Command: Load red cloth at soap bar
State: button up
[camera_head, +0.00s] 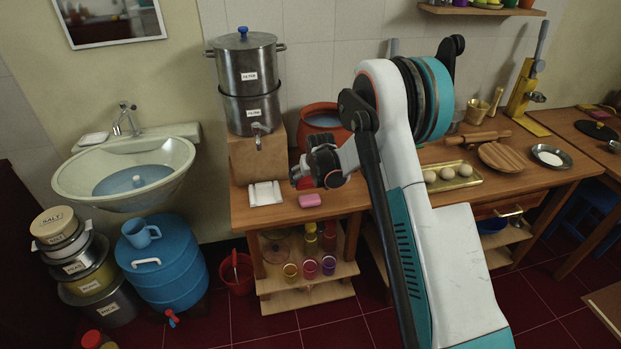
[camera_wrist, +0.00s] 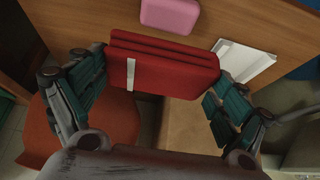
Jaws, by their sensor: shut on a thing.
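The red cloth (camera_wrist: 165,68) is a folded red stack with a white stripe. In the wrist view it lies between the two fingers of my gripper (camera_wrist: 155,92), which is shut on it. In the head view my gripper (camera_head: 302,174) hangs above the counter, and only a little of the red cloth shows past it. The pink soap bar (camera_head: 310,200) lies on the counter just below my gripper. It also shows in the wrist view (camera_wrist: 170,15), beyond the cloth and apart from it in the picture.
A white folded cloth (camera_head: 265,193) lies left of the soap. The steel water filter (camera_head: 248,85) stands on a wooden block (camera_head: 258,158) behind it. A red clay pot (camera_head: 322,125) stands close behind my gripper. An egg tray (camera_head: 452,178) is to the right.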

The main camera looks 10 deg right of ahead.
aim_at(311, 188)
jog(key=shift+f+b, duration=1.2)
jog(key=shift+f, duration=1.75)
jog(key=shift+s+f+b, duration=0.1)
jog(key=shift+f+b, duration=0.45)
jog(key=shift+b, duration=0.05)
dwell(0.4)
jog(key=shift+r, duration=0.1)
jog(key=shift+r+p, duration=1.6)
jog(key=shift+r, duration=1.85)
